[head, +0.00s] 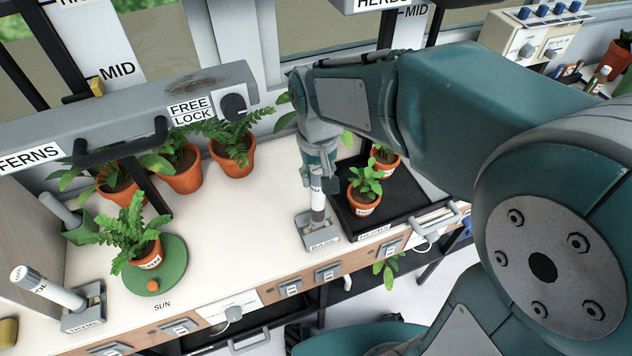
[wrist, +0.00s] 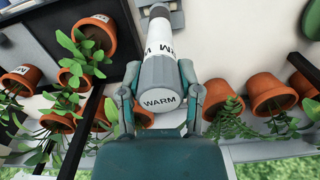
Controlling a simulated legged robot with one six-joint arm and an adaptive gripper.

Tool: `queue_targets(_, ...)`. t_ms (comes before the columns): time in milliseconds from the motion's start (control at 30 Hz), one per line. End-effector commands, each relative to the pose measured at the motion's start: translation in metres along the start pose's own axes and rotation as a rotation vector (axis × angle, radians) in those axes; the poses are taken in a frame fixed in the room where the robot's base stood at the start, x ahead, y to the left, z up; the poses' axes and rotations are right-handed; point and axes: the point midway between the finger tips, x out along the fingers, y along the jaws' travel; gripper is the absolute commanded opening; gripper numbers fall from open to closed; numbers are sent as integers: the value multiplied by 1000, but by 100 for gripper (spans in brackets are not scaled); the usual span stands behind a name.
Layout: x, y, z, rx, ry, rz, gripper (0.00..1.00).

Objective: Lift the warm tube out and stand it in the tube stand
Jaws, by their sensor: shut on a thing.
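The warm tube (wrist: 158,80) is white with a grey cap marked WARM, and fills the middle of the wrist view. My gripper (wrist: 159,98) is shut on it near the cap, one finger on each side. In the head view the tube (head: 318,202) hangs upright below my gripper (head: 318,178), which hides its upper part. Its lower end is at a small grey labelled holder (head: 319,236) at the bench's front edge; I cannot tell whether it is still seated. Another white tube (head: 50,288), its cap marked COOL, leans in a similar grey holder (head: 84,312) at the left.
A black tray (head: 405,205) with potted plants lies right of the tube. A potted fern (head: 146,252) stands on a green disc (head: 172,268) to the left. More pots line the back under a grey beam (head: 130,118).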

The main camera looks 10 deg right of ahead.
Motion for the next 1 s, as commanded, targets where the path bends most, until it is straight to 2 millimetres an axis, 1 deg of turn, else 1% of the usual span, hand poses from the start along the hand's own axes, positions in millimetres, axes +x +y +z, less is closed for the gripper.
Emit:
queue_targets(33, -10, 1, 8, 0, 4, -1, 0)
queue_targets(267, -57, 7, 47, 0, 8, -2, 0)
queue_targets(400, -68, 11, 77, 0, 5, -1, 0)
queue_targets(600, -83, 15, 111, 0, 4, -1, 0)
queue_targets(700, -88, 17, 123, 0, 3, 0, 0)
queue_targets(800, -91, 18, 130, 0, 1, 0, 0)
queue_targets(1000, -97, 18, 134, 0, 1, 0, 0)
